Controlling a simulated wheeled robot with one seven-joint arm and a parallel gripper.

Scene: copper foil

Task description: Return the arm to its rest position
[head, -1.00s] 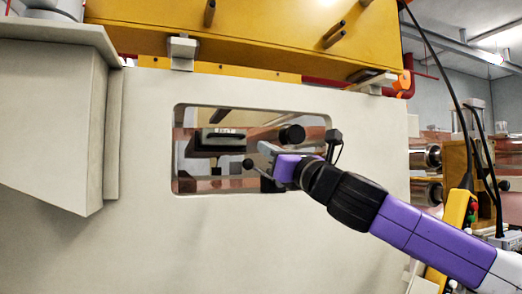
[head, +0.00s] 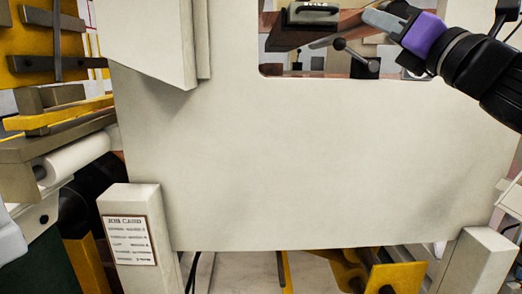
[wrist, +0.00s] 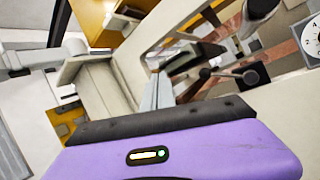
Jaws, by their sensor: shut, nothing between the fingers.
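My arm reaches in from the upper right of the head view, with a purple wrist (head: 424,36) and black joints. My gripper (head: 376,20) is shut and empty, its grey fingers pointing left in front of the window opening of the pale machine panel (head: 300,150). In the wrist view the closed fingers (wrist: 156,94) show beyond my purple housing. I cannot tell the exact gap between fingers and panel.
A lever with a black ball knob (head: 340,44) and a dark-handled block (head: 313,13) are inside the opening. A pale box-shaped guard (head: 150,35) juts out at upper left. A white roller (head: 75,157) and a sign post (head: 130,240) stand at left.

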